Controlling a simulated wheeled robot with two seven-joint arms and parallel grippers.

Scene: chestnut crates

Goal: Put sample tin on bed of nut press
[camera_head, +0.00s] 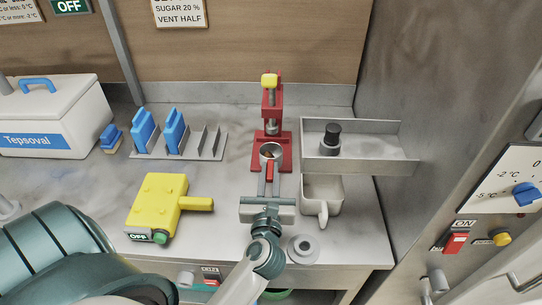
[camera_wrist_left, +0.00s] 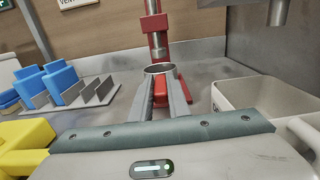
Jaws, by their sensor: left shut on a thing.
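The nut press (camera_head: 272,100) is red with a yellow knob and stands at the back middle of the worktop; its ram also shows in the left wrist view (camera_wrist_left: 154,25). The sample tin (camera_head: 271,149) is a small round open metal cup. My left gripper (camera_head: 269,168) is shut on it, the fingers on either side, and the tin also shows between the fingertips in the left wrist view (camera_wrist_left: 160,68). The tin is at the press's red bed (camera_head: 285,162), in front of the ram and partly hiding the bed. I cannot tell whether it touches the bed. My right gripper is out of view.
A pale open bin (camera_head: 335,192) stands close to the right of my left gripper, below a metal tray (camera_head: 400,163) holding a dark knob-like object. A yellow device (camera_head: 158,203) and a rack (camera_head: 190,154) with blue pieces are to the left. A grey round part (camera_head: 303,248) lies near the front edge.

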